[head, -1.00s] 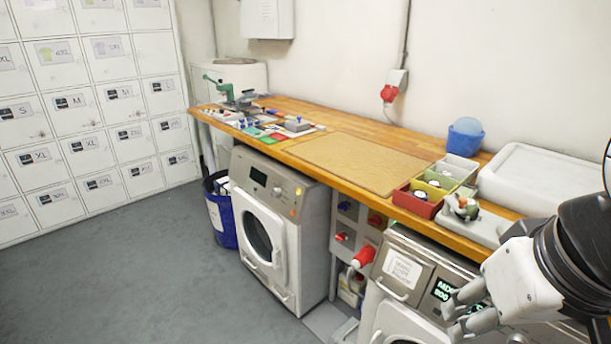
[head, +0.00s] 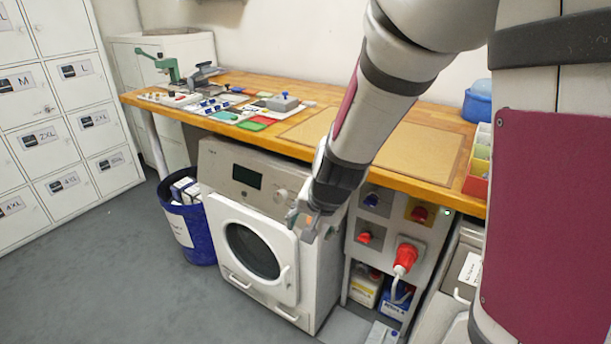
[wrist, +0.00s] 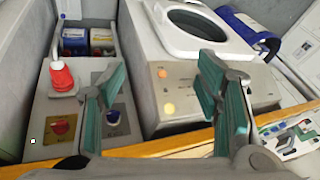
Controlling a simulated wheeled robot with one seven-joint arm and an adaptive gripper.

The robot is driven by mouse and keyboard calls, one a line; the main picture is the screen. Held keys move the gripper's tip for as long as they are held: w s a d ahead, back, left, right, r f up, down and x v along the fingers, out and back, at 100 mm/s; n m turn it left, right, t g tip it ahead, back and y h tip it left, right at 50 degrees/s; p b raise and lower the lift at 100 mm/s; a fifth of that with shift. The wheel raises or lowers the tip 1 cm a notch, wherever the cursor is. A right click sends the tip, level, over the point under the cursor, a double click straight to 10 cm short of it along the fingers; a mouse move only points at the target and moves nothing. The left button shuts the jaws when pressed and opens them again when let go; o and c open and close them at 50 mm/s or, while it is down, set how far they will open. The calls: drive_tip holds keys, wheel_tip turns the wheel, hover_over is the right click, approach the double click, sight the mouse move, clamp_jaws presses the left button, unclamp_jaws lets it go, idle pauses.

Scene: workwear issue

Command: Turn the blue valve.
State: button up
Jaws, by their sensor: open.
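The blue valve (head: 371,200) is a small blue knob at the upper left of the grey panel under the bench. It also shows in the wrist view (wrist: 112,116), partly beside the left finger. My gripper (head: 301,224) is open and empty, in front of the washing machine's upper right corner, left of the blue valve and apart from it. In the wrist view my gripper (wrist: 163,80) has its fingers wide apart, with the machine's control face between and beyond them.
A red knob on a yellow plate (head: 420,214), a lower red knob (head: 365,237) and a red plug (head: 405,257) sit on the same panel. The washing machine (head: 250,250) stands left of it. The wooden bench top (head: 440,176) overhangs the panel.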

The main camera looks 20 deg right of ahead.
drive_tip(key=w+d+f+m+h+b, duration=0.2)
drive_tip(key=w+d+f+h, duration=0.15)
drive_tip(key=f, duration=0.35)
drive_tip(key=w+d+f+m+h+b, duration=0.1)
drive_tip(key=w+d+f+h+b, duration=0.2)
drive_tip(key=f, duration=0.5)
drive_tip(key=t+h+b, duration=0.6)
drive_tip(key=h, duration=0.2)
approach(369, 205)
drive_tip(key=b+x, duration=0.2)
drive_tip(key=x, duration=0.8)
drive_tip(key=shift+w+f+b, duration=0.15)
drive_tip(key=shift+b, duration=0.2)
drive_tip(key=c, duration=1.2)
